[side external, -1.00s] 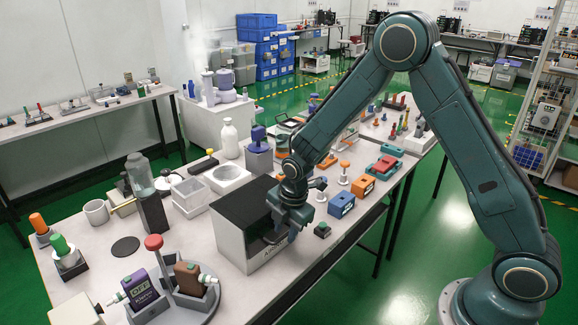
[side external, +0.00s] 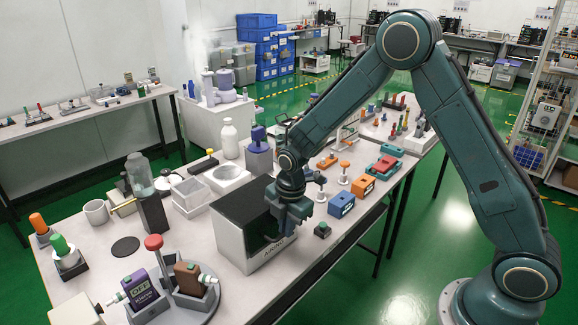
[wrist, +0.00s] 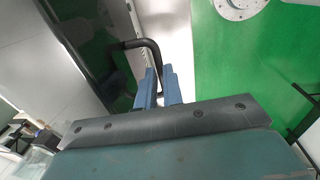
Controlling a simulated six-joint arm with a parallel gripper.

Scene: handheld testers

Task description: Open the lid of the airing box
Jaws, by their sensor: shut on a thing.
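The airing box (side external: 232,245) is a pale box with a dark top, standing at the front edge of the table, with lettering low on its front. Its dark, glossy lid (wrist: 90,45) fills the upper left of the wrist view. A bent black handle (wrist: 148,46) stands out from the lid and runs between the fingertips. My gripper (wrist: 160,86) is shut on this handle. How far the lid stands open I cannot tell.
A small dark block with a green button (side external: 322,230) and a blue box (side external: 341,205) stand just right of the box. A white tray (side external: 192,194) and a tall dark post (side external: 151,213) stand to its left. Green floor lies open in front.

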